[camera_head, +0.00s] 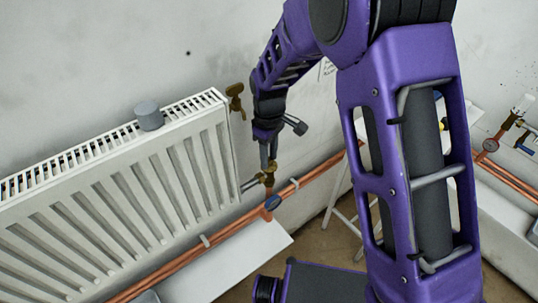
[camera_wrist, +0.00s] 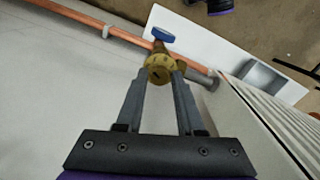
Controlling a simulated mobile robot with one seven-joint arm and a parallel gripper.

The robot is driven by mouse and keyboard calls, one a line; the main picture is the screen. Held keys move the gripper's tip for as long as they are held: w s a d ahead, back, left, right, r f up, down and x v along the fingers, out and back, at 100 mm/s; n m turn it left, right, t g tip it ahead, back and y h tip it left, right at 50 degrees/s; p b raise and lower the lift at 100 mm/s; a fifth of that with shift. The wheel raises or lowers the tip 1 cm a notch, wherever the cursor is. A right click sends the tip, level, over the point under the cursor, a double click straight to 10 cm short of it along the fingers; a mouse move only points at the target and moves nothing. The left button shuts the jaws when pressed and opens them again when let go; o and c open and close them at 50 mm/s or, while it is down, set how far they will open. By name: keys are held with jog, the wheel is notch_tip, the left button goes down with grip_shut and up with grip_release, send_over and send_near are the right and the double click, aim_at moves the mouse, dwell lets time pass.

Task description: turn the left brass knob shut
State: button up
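The left brass knob (camera_head: 268,180) sits on the valve at the lower right end of the radiator. In the wrist view it is a round, ridged brass knob (camera_wrist: 157,66) with a dark mark on its face. My gripper (camera_head: 268,161) reaches down onto it from above. In the wrist view my gripper's two fingers (camera_wrist: 161,75) stand on either side of the knob, their tips close against it with no clear gap. The knob's far side is hidden.
The white radiator (camera_head: 130,200) is close to the left of my gripper, with a brass fitting (camera_head: 235,98) at its upper right corner. Copper pipes (camera_head: 170,267) run along the wall below. Another valve (camera_head: 511,118) shows at the far right. A white board (camera_head: 245,258) lies below.

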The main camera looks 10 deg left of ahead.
grip_shut()
jog(key=shift+m, duration=0.3)
jog(key=m, duration=0.5)
jog(key=shift+m, duration=0.3)
jog(key=m, duration=0.6)
jog(key=shift+m, duration=0.4)
jog(key=shift+o, duration=2.1)
grip_release()
jog(key=shift+r, duration=0.1)
notch_tip(320, 180, up, 17)
jog(key=shift+r+p, duration=0.15)
jog(key=shift+p, duration=0.15)
